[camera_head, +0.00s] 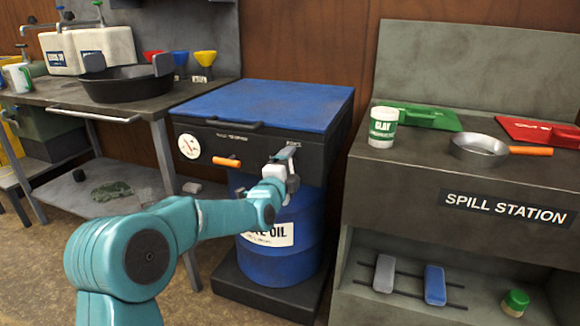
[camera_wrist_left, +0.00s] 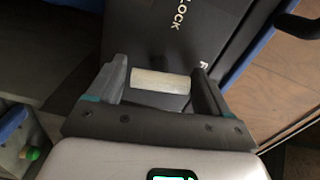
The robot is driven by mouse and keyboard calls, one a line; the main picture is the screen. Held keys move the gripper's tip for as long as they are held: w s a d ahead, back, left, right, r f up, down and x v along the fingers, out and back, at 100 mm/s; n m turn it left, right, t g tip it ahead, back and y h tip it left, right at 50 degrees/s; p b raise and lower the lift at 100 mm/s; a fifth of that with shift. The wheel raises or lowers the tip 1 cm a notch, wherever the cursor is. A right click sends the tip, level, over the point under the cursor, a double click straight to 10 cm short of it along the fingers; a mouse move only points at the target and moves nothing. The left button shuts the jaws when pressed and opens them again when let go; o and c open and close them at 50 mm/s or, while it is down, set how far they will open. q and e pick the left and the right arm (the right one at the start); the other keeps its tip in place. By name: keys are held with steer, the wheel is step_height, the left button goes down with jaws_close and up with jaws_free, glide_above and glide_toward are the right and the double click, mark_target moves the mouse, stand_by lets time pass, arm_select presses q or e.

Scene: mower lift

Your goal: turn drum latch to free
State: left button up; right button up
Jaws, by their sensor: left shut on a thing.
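The blue oil drum (camera_head: 283,243) stands under a dark box-like top with a blue lid (camera_head: 267,104). The drum latch (camera_head: 287,152) is a pale metal bar on the right part of the dark front face. My left gripper (camera_head: 284,166) reaches it from the front and is shut on it. In the left wrist view, the latch (camera_wrist_left: 160,80) lies crosswise between the two fingers of my left gripper (camera_wrist_left: 162,88). The word LOCK and the start of another label show on the dark face beyond. My right gripper is not in view.
An orange handle (camera_head: 227,162) and a round dial (camera_head: 189,146) sit on the same front face, left of the latch. A workbench (camera_head: 120,91) stands at the left. The spill station (camera_head: 440,180) stands at the right, with a pan (camera_head: 480,150) and a clay tub (camera_head: 383,127).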

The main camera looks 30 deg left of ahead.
arm_select(q)
steer(key=shift+r+m, duration=0.1)
steer(key=shift+m, duration=0.9)
steer(key=o, duration=1)
steer(key=shift+c, duration=0.2)
steer(key=shift+s, duration=0.1)
steer(key=p+v, duration=0.2)
steer(key=v, duration=1.4)
steer(key=shift+s, duration=0.1)
